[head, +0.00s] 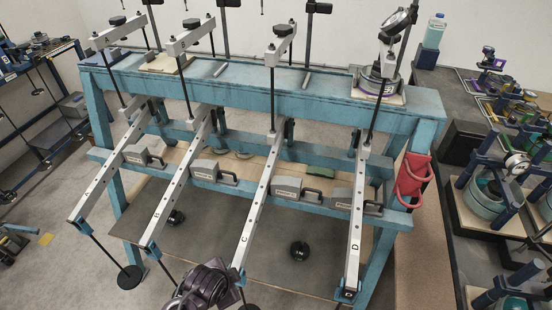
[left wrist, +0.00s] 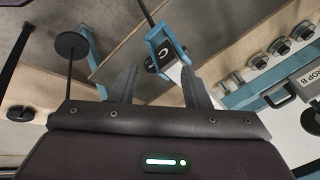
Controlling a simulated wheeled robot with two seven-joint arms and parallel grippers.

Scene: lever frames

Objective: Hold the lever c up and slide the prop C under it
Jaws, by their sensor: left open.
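Lever C (head: 256,215) is a long pale bar with holes, sloping down toward me, its letter near the low end. In the left wrist view its blue-framed end (left wrist: 163,48) with a letter C lies just beyond the fingertips. My left gripper (head: 226,282) is at that low end in the head view. In the left wrist view its two fingers (left wrist: 160,84) are apart, with nothing held between them. Prop C appears to be the grey handled block (head: 287,188) on the blue rail right of lever C; its label is too small to read. My right gripper is not in view.
Levers A (head: 100,180), B (head: 170,200) and D (head: 355,230) run alongside on the blue frame (head: 260,95). Similar grey blocks sit along the rail; prop B (left wrist: 308,82) shows in the left wrist view. Rods with dark round weights hang from the lever ends.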

